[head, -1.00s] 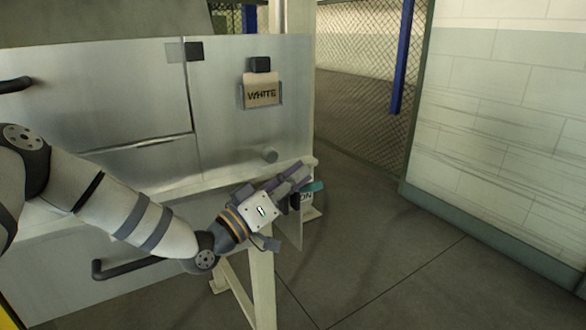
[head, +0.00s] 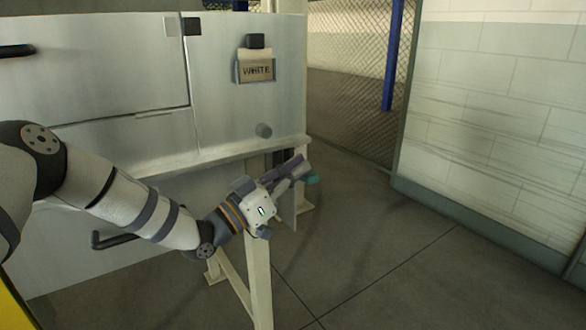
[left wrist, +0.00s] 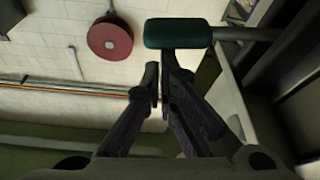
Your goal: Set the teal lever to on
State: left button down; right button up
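The teal lever handle (head: 312,179) sticks out at the right end of the metal cabinet, below its ledge, just past my left fingertips. In the left wrist view the teal handle (left wrist: 178,33) lies crosswise just beyond the fingertips, its dark shaft running off to the right. My left gripper (head: 298,168) is beside the handle; its fingers look closed together with nothing between them. In the left wrist view the left gripper (left wrist: 159,68) has one fingertip at or very near the handle's lower edge; contact is unclear. The lever's mount is mostly hidden. My right gripper is not in view.
A pale leg (head: 258,275) stands below my gripper. The floor (head: 400,250) to the right is clear up to the block wall (head: 495,120).

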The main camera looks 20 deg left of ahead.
aim_at(305, 181)
pick_arm(q)
jog(key=f+m, duration=0.1)
jog(key=f+m+h, duration=0.1)
jog(key=f+m+g, duration=0.1)
jog(key=m, duration=0.1)
jog(key=shift+d+f+b, duration=0.1)
jog(key=shift+d+b, duration=0.25)
jog(key=shift+b, duration=0.05)
jog(key=shift+a+f+m+g+h+b, duration=0.1)
jog(key=shift+f+m+g+h+b, duration=0.3)
jog(key=shift+f+m, duration=0.6)
jog(key=shift+a+f+m+g+h+b, duration=0.1)
jog(key=shift+f+m+g+h+b, duration=0.15)
jog(key=shift+f+m+b, duration=0.7)
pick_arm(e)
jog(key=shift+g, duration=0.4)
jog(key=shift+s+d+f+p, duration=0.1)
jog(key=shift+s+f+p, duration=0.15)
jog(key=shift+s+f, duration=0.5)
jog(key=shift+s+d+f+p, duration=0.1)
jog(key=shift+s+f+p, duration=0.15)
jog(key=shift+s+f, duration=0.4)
